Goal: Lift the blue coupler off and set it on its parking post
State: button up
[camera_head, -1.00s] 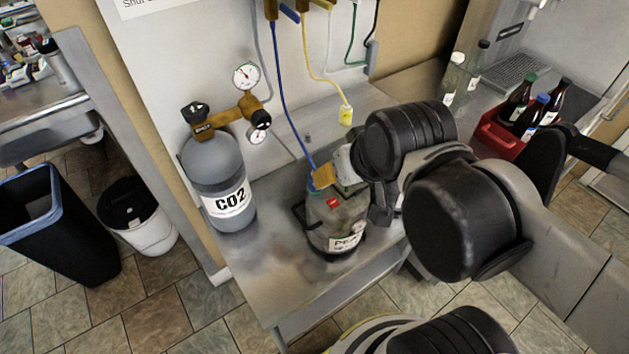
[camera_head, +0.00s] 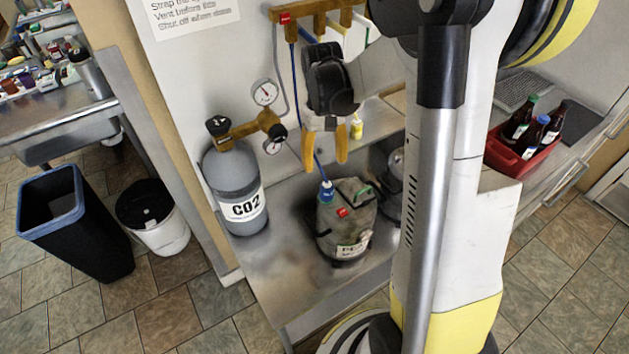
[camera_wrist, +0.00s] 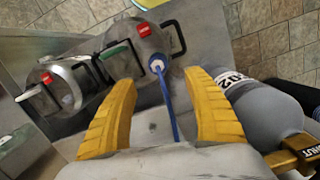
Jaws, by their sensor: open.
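The blue coupler (camera_head: 327,191) sits on top of the front grey keg (camera_head: 346,222), at its left side, with a blue hose rising from it. It also shows in the wrist view (camera_wrist: 157,66), on the keg top beyond my fingertips. My gripper (camera_head: 325,162) is open and points down above the coupler, with empty space between its orange fingers. The blue hose (camera_wrist: 170,105) runs between the fingers in the wrist view. I cannot make out the parking post for certain in either view.
A grey CO2 cylinder (camera_head: 235,190) with gauges stands left of the keg. A second keg (camera_head: 393,190) stands behind it, partly hidden by my arm. A yellow coupler (camera_head: 356,128) is at the back. A red crate (camera_head: 513,158) holds bottles at right.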

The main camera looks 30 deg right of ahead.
aim_at(327, 184)
jog(key=f+b, duration=0.1)
jog(key=f, duration=0.2)
jog(key=s+f+b, duration=0.1)
jog(key=f, duration=0.2)
jog(key=f+b, duration=0.1)
jog(key=f, duration=0.2)
jog(key=shift+s+d+f, duration=0.1)
jog(key=shift+s+f, duration=0.1)
jog(key=shift+f, duration=0.15)
grip_shut()
